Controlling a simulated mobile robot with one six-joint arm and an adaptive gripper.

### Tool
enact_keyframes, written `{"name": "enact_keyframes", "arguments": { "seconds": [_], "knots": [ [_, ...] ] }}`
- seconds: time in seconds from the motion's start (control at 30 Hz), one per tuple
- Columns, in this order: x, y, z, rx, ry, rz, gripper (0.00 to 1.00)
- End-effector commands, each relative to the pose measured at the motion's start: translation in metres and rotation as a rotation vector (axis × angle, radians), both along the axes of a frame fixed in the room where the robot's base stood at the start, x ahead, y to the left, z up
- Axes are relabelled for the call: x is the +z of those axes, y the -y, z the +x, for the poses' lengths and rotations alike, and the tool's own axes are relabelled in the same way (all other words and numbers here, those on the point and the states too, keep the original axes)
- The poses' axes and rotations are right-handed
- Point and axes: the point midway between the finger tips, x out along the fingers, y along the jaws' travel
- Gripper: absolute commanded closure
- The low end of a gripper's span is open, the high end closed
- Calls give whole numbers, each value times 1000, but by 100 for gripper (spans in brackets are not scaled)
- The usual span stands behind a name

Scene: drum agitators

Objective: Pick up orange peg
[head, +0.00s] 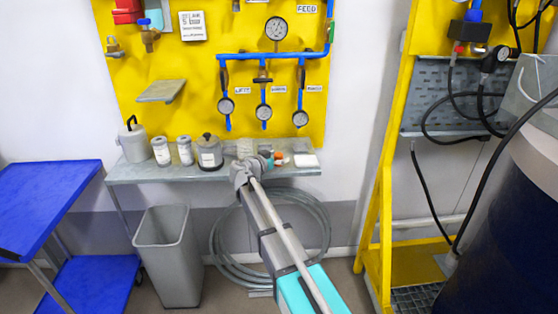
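My gripper (266,158) is at the shelf, close beside the orange item.
The grey shelf (130,173) carries a grey can (133,143), several jars (209,153) and a white block (305,160). A yellow gauge panel (190,100) rises behind. Below are a grey bin (168,255) and a coiled hose (322,235). A blue cart (45,205) stands left, a yellow frame (385,190) right.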

Motion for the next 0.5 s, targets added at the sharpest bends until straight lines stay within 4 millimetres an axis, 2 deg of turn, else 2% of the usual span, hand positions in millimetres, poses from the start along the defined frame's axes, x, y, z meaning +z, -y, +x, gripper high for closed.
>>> {"name": "enact_keyframes", "arguments": {
  "seconds": [0.03, 0.37, 0.4, 0.5],
  "knots": [
    [0, 0, 0, 0, 0, 0, 35],
    [0, 0, 0, 0, 0, 0, 96],
    [0, 0, 0, 0, 0, 0, 100],
    [0, 0, 0, 0, 0, 0, 100]
  ]
}}
